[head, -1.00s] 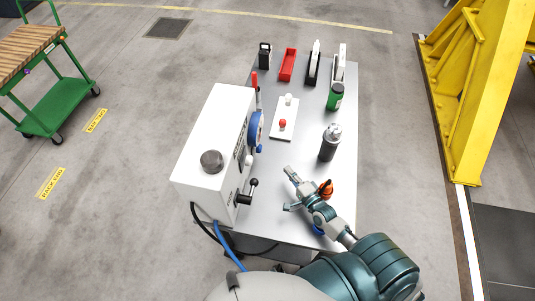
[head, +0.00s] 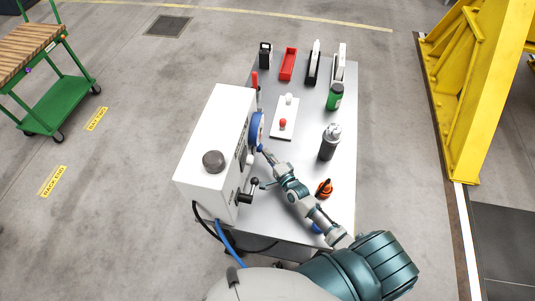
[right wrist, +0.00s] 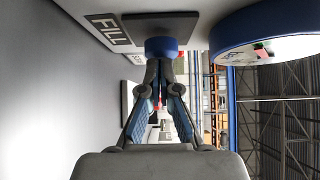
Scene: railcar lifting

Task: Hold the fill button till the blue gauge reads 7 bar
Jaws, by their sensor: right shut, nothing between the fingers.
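The white control box (head: 213,130) stands on the left of the table, with the blue-rimmed gauge (head: 257,130) on its right side. In the right wrist view, the blue fill button (right wrist: 161,46) sits on a dark plate beside the FILL label (right wrist: 108,28). My right gripper (head: 266,152) is shut and empty, its tips at the button; the right wrist view shows its fingertips (right wrist: 160,66) right up against the button's face. I cannot tell how far the button is pressed. The gauge (right wrist: 262,30) is seen at a steep slant and its reading is not legible. My left gripper is out of view.
On the table (head: 250,225) stand a grey canister (head: 329,143), a green can (head: 335,97), an orange item (head: 324,188) and a white plate with a red knob (head: 283,124). A black-knobbed lever (head: 250,190) sticks out of the box near my right arm.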

